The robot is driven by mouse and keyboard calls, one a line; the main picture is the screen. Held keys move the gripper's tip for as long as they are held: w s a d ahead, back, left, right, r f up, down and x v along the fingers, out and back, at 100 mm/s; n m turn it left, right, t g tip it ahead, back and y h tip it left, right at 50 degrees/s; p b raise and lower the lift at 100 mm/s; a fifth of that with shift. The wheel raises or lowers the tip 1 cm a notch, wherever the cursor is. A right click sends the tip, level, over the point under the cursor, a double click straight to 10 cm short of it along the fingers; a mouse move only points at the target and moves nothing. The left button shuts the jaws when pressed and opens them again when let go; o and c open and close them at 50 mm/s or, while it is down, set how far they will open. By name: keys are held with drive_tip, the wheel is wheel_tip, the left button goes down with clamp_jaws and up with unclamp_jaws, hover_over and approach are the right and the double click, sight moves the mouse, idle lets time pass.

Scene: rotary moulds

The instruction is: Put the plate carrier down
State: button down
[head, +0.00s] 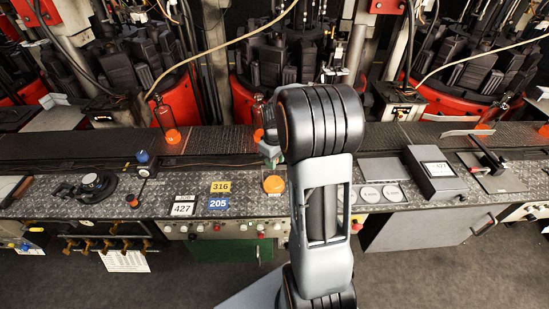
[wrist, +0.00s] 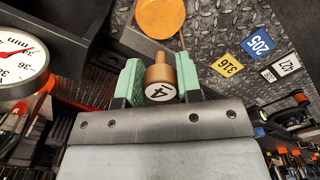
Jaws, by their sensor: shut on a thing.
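In the wrist view my gripper (wrist: 158,63) has its two green pads shut on a copper-coloured stepped piece (wrist: 157,75) with a round white end marked 4. I take this piece to be the plate carrier. In the head view my arm hides most of the gripper and the held piece. An orange disc (wrist: 161,16) shows just beyond the pads in the wrist view. It also shows on the bench (head: 273,184) in the head view, left of my arm. Whether the held piece touches anything underneath cannot be told.
Number plates 316 (head: 220,187), 205 (head: 218,203) and 427 (head: 183,209) lie on the bench left of the disc. A dial gauge (wrist: 20,68) is at the wrist view's left. A grey box (head: 435,174) stands right of my arm. Bottles with orange-glowing bottoms (head: 168,120) stand behind.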

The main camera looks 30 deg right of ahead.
drive_tip(key=c, duration=1.2)
unclamp_jaws()
drive_tip(key=shift+f, duration=0.2)
drive_tip(key=shift+c, duration=0.2)
drive_tip(key=o, duration=0.5)
drive_tip(key=shift+r, duration=0.1)
drive_tip(key=shift+c, duration=0.2)
